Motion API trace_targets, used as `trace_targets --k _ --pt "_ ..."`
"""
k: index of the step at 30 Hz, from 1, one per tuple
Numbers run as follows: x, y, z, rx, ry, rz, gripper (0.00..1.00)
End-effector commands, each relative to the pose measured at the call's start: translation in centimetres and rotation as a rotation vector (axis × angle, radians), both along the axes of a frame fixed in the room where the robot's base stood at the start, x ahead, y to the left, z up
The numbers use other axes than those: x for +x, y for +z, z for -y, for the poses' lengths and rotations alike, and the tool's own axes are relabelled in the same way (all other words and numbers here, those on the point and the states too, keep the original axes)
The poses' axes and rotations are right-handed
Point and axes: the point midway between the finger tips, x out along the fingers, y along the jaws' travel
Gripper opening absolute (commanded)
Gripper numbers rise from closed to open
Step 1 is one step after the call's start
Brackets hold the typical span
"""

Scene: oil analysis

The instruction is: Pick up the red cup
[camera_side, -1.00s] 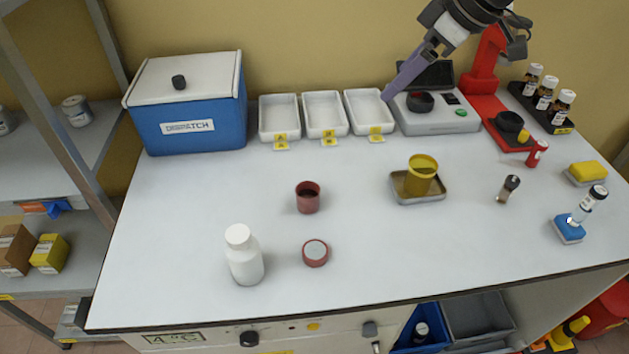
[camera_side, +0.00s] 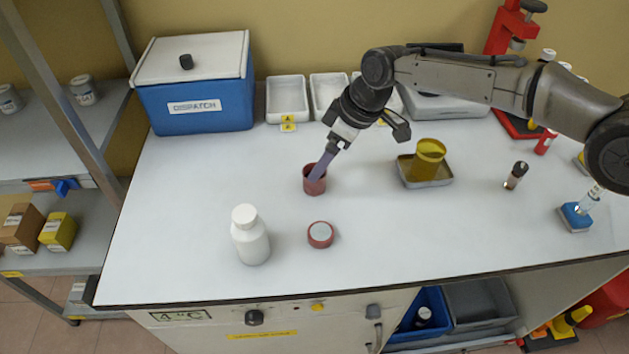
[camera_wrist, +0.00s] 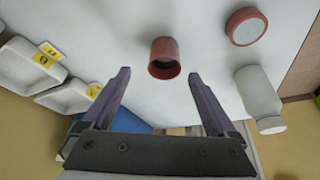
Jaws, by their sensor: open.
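The red cup (camera_side: 314,186) stands upright and open on the white table, left of the middle in the side view. In the wrist view the cup (camera_wrist: 164,59) is ahead of the fingertips, between their lines. My gripper (camera_side: 322,168) comes down from the upper right and overlaps the cup's rim in the side view. Its two purple fingers are wide apart in the wrist view (camera_wrist: 158,74), with nothing between them. The fingers seem close to the cup, but I cannot tell whether they touch it.
A red lid (camera_side: 320,234) and a white bottle (camera_side: 250,238) stand in front of the cup. A yellow cup (camera_side: 429,160) sits on a metal tray (camera_side: 440,180) to the right. White trays (camera_side: 287,100) and a blue dispatch box (camera_side: 200,105) are behind.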

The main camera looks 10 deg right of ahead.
Motion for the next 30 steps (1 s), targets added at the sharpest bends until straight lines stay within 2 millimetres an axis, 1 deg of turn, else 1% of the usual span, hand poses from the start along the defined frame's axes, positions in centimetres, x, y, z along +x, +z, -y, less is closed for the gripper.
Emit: trace_targets --k 5,9,12,16,22,23,24,29,30 --pt "0.0 -1.2 -0.5 0.0 0.0 -0.001 0.92" --pt "0.0 -3.2 -1.4 -0.001 -0.001 -0.002 0.92" --pt "0.2 -4.4 -1.8 -0.001 -0.001 -0.001 0.92" --pt "0.4 -5.0 -2.1 0.0 -0.001 0.0 0.92" --pt "0.4 -5.0 -2.1 0.001 -0.001 0.0 0.92" --pt "0.4 -5.1 -2.1 0.0 -0.001 0.0 0.91" --pt "0.4 -5.1 -2.1 0.0 -0.001 0.0 0.83" --pt "0.4 -5.1 -2.1 0.0 -0.001 0.0 0.55" --pt "0.4 -5.1 -2.1 0.0 -0.001 0.0 0.47"
